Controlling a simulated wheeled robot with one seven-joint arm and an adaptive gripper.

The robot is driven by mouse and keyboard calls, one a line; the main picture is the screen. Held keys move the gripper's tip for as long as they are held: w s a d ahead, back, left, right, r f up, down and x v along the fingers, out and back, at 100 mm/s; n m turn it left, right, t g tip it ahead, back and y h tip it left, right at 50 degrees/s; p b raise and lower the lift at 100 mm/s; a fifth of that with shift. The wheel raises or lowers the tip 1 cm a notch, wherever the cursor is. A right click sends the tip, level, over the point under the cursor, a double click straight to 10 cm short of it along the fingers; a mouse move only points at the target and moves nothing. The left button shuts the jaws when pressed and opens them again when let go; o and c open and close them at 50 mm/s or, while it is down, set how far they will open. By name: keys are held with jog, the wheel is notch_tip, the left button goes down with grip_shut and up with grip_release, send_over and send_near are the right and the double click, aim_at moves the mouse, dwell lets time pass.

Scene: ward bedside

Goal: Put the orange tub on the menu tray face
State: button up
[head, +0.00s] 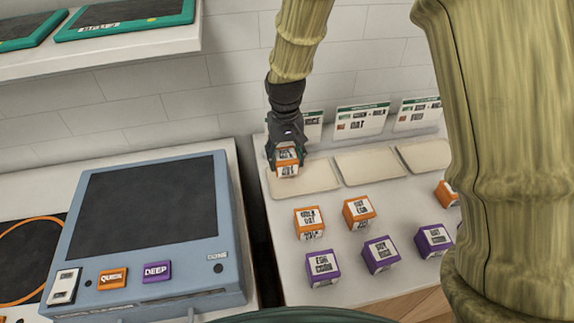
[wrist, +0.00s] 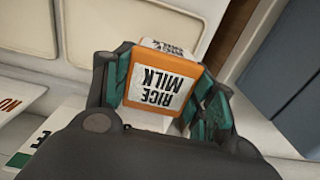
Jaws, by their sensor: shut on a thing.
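My gripper (head: 286,152) is shut on an orange tub (head: 287,170) with a white label. In the wrist view the tub (wrist: 163,82) sits between the two teal-padded fingers, and its label reads "RICE MILK". In the head view the tub is over the left part of the leftmost cream tray (head: 318,178). I cannot tell whether it touches the tray. Two more cream trays, the middle one (head: 369,166) and the right one (head: 428,155), lie in the same row. Menu cards (head: 361,119) stand behind them; the left card is partly hidden by my arm.
Several orange tubs (head: 309,223) and purple tubs (head: 380,254) stand on the white counter in front of the trays. A blue-grey machine (head: 150,230) with "QUICK" and "DEEP" buttons is to the left, across a dark gap. A shelf (head: 110,47) hangs at upper left.

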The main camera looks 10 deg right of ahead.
aim_at(286, 168)
jog(key=shift+s, duration=0.35)
jog(key=shift+s+f, duration=0.1)
jog(key=shift+f, duration=0.25)
jog(key=f, duration=0.2)
jog(key=f+p, duration=0.1)
jog(key=shift+w, duration=0.25)
jog(key=shift+s+f, duration=0.1)
jog(key=shift+s, duration=0.05)
jog(key=shift+f, duration=0.15)
jog(key=o, duration=1.1)
